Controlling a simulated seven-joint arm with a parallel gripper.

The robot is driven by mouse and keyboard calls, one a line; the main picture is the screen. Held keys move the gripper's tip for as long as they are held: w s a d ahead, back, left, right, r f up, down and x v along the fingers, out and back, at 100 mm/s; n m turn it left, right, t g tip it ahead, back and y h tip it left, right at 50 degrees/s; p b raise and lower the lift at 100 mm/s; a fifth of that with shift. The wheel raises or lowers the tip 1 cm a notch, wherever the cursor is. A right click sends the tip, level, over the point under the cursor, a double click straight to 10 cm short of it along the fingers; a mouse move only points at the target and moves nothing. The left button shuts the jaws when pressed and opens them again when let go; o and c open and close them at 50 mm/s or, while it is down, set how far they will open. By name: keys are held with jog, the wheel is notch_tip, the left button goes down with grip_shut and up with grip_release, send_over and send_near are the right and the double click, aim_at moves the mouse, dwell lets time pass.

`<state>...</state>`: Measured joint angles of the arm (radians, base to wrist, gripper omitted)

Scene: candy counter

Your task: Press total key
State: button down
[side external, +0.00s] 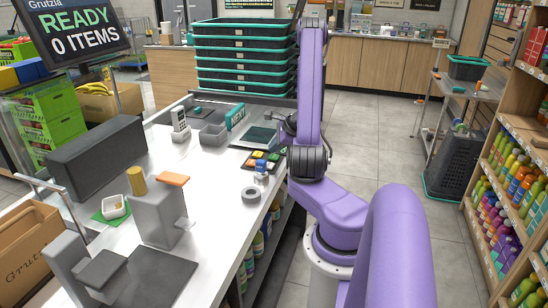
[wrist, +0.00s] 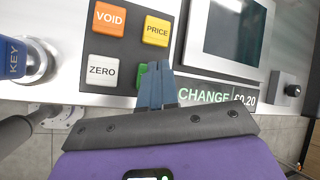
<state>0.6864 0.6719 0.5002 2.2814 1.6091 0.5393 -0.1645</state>
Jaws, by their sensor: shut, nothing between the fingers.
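The black keypad (wrist: 127,12) has an orange VOID key (wrist: 108,18), a yellow PRICE key (wrist: 156,30), a white ZERO key (wrist: 102,70) and a green key (wrist: 141,72). The green key is mostly hidden behind my gripper (wrist: 155,66), so no label shows on it. My gripper's blue fingers are together and empty, with their tips over the green key's corner of the keypad. I cannot tell whether they touch it. In the side view the keypad's coloured keys (side external: 262,158) show on the counter, beside my arm.
A dark screen (wrist: 232,28) and a display reading CHANGE £0.20 (wrist: 218,95) adjoin the keypad. A blue KEY tag (wrist: 13,60) hangs by a round metal lock (wrist: 38,62). A monitor (side external: 72,28) reads READY, 0 ITEMS. A grey tape roll (side external: 251,194) lies on the counter.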

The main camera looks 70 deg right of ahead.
aim_at(274, 157)
jog(key=shift+f, duration=0.15)
dwell(0.3)
jog(key=shift+f, duration=0.3)
jog(key=shift+f, duration=0.35)
dwell(0.5)
jog(key=shift+r, duration=0.15)
dwell(0.3)
jog(key=shift+r, duration=0.65)
jog(key=shift+r, duration=0.1)
jog(key=shift+r, duration=2.4)
